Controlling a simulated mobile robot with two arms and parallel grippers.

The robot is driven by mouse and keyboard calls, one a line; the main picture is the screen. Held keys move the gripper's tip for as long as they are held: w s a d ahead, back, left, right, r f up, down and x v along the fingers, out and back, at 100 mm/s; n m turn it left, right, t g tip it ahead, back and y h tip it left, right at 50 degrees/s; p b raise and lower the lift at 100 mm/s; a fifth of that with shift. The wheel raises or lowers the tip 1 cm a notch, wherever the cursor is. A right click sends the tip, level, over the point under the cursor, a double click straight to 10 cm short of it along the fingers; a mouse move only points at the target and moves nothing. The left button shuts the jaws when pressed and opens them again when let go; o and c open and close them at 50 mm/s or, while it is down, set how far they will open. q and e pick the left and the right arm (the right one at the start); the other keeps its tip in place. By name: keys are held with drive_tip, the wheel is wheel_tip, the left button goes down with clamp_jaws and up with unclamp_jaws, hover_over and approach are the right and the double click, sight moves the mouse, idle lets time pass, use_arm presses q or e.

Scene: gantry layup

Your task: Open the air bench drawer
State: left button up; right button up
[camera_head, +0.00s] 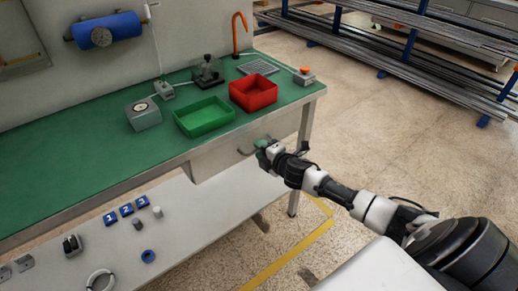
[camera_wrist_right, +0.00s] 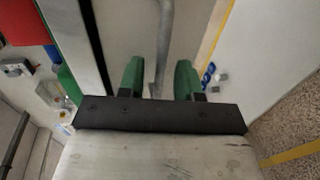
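The air bench (camera_head: 70,178) has a green top, and a pale grey drawer (camera_head: 215,160) sits under its front edge and looks closed. A grey bar handle (camera_head: 243,151) is on the drawer front. My right gripper (camera_head: 262,150) is at the handle and partly hides it. In the right wrist view the handle bar (camera_wrist_right: 164,45) runs between the two green fingertips of my right gripper (camera_wrist_right: 158,78). The fingers are apart, with a visible gap to the bar on the left side. My left gripper is in neither view.
On the bench top stand a green tray (camera_head: 206,118), a red bin (camera_head: 253,94) and a grey gauge box (camera_head: 144,114). A white surface below holds blue numbered blocks (camera_head: 126,209). Open floor (camera_head: 385,135) lies right of the bench, before a rack of bars (camera_head: 400,45).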

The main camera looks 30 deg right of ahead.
drive_tip(key=shift+w+f, duration=0.15)
drive_tip(key=shift+w, duration=0.5)
clamp_jaws()
drive_tip(key=shift+a, duration=0.15)
